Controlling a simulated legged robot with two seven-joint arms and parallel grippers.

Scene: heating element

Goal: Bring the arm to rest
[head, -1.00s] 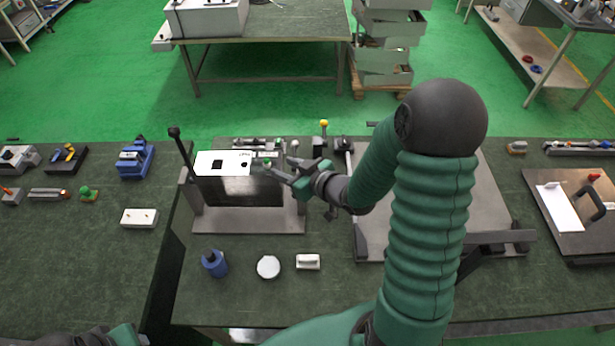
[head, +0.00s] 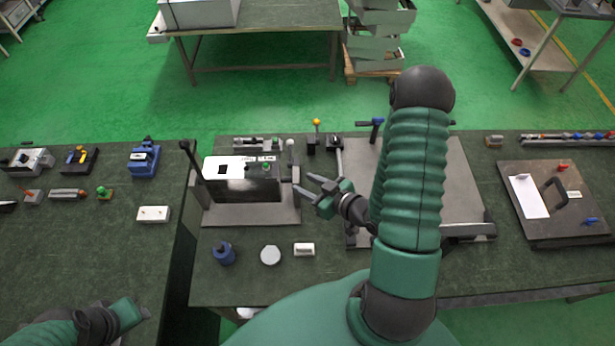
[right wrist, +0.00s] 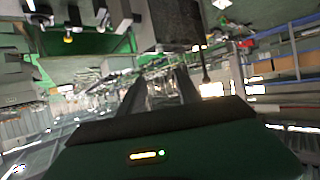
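My right gripper (head: 302,183) hangs just to the right of the white-topped control box (head: 230,168), apart from it. Its two fingers are spread, pointing left, with nothing between them. In the right wrist view the two dark fingers (right wrist: 158,88) also stand apart and empty. My right arm is bent, its big sleeve standing tall over the right half of the bench. My left gripper (head: 130,312) is low at the left, partly cut off by the picture edge. Its fingers cannot be made out.
The box stands on a grey fixture with a black lever (head: 190,160) at its left. A blue cylinder (head: 224,254), a round white disc (head: 270,255) and a small white block (head: 304,249) lie in front. A grey plate (head: 460,190) lies behind my right arm.

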